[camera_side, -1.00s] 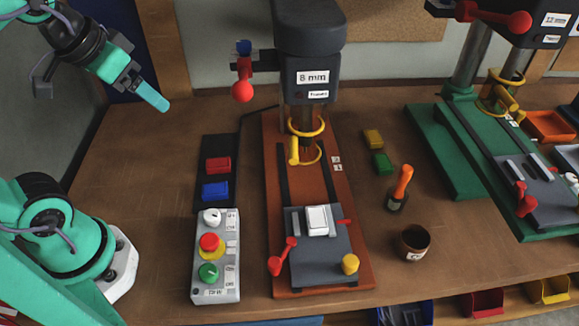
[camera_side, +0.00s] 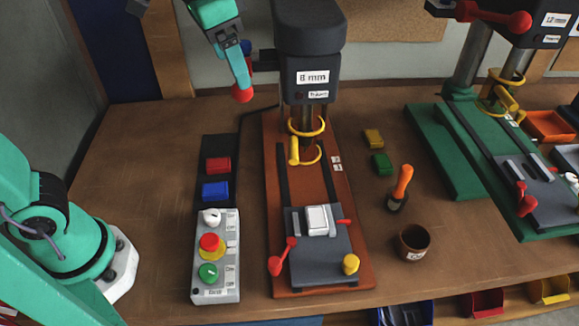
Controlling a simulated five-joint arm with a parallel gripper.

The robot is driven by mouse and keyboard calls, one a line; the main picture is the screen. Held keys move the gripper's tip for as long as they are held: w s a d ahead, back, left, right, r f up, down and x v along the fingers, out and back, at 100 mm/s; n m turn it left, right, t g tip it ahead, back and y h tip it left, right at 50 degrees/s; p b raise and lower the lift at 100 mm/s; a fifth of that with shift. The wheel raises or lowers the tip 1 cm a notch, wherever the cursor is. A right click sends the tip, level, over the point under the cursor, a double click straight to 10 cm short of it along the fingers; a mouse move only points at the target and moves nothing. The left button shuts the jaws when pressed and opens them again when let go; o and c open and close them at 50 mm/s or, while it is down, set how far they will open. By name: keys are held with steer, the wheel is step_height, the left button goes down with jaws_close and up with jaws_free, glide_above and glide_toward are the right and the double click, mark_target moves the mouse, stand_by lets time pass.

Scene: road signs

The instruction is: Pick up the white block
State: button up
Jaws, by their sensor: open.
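The white block (camera_side: 317,220) sits on the grey vise plate (camera_side: 320,262) at the front of the orange base of the 8 mm drill press. It lies flat between the vise's raised parts, with its top fully in view. My gripper (camera_side: 242,82) is high at the upper left of the press, in front of its red handle knob. It is well above and behind the block and touches nothing that I can make out. It is open, and I see nothing held in it.
The drill head (camera_side: 311,62) with its yellow guard ring (camera_side: 306,127) stands behind the block. Left is a control box (camera_side: 217,255) with buttons; right are a brown cup (camera_side: 413,243) and an orange-handled brush (camera_side: 401,185).

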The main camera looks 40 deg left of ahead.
steer(key=w+d+f+m+g, duration=0.1)
steer(key=w+d+m, duration=0.1)
steer(key=d, duration=0.5)
steer(key=w+d+f+m+g, duration=0.1)
steer(key=w+d+f+m, duration=0.1)
steer(key=d, duration=0.5)
glide_above(317, 217)
steer(key=shift+y, duration=0.4)
step_height(317, 217, down, 19)
steer(key=shift+w+d+r, duration=0.1)
steer(key=shift+w+r, duration=0.05)
steer(key=shift+f, duration=1.25)
steer(key=shift+f, duration=0.1)
steer(key=shift+s+f, duration=0.2)
steer(key=shift+f, duration=2.3)
steer(key=c, duration=1.1)
